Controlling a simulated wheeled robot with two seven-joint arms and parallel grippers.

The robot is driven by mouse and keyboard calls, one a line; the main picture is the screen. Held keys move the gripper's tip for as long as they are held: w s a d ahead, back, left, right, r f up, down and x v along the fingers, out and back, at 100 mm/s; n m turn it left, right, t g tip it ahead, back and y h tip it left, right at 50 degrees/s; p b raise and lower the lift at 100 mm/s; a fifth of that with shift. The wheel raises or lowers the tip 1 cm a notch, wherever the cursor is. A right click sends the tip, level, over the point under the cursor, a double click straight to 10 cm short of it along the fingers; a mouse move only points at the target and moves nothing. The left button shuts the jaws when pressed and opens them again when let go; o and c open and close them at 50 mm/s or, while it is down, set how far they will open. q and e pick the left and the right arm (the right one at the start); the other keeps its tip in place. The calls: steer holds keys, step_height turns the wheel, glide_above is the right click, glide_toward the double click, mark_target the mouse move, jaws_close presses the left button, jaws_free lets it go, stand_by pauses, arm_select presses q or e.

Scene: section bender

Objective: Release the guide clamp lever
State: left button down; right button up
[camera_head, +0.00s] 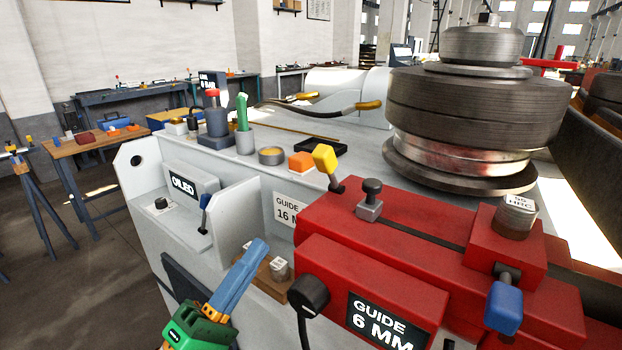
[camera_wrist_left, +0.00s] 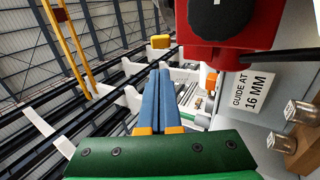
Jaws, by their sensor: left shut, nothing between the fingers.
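The red guide block (camera_head: 400,240) carries a "GUIDE 6 MM" display (camera_head: 380,322). A lever with a yellow knob (camera_head: 325,158) stands tilted at its far left corner. A lever with a blue handle (camera_head: 504,307) hangs at its near right side. I cannot tell from labels which one is the guide clamp lever. My left gripper (camera_head: 259,246), green with blue fingers, is in front of the machine's side, left of the red block and apart from both levers. Its fingers are shut and empty; they also show in the left wrist view (camera_wrist_left: 159,73). My right gripper is not in view.
A black round knob (camera_head: 308,295) juts from the red block near my left gripper. A wooden block with metal pieces (camera_head: 279,268) sits beside the fingers. A "GUIDE AT 16 MM" label (camera_wrist_left: 252,90) is on the machine. Large steel rollers (camera_head: 470,105) stand behind.

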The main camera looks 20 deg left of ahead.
arm_select(q)
steer(key=w, duration=0.2)
steer(key=p, duration=0.5)
glide_toward(317, 165)
steer(key=x, duration=0.6)
steer(key=shift+s+r, duration=0.1)
steer(key=shift+r, duration=0.1)
steer(key=shift+w+d+r, duration=0.1)
steer(key=shift+w+d, duration=0.1)
steer(key=shift+w, duration=0.2)
steer(key=shift+w+p, duration=0.1)
steer(key=shift+p, duration=0.25)
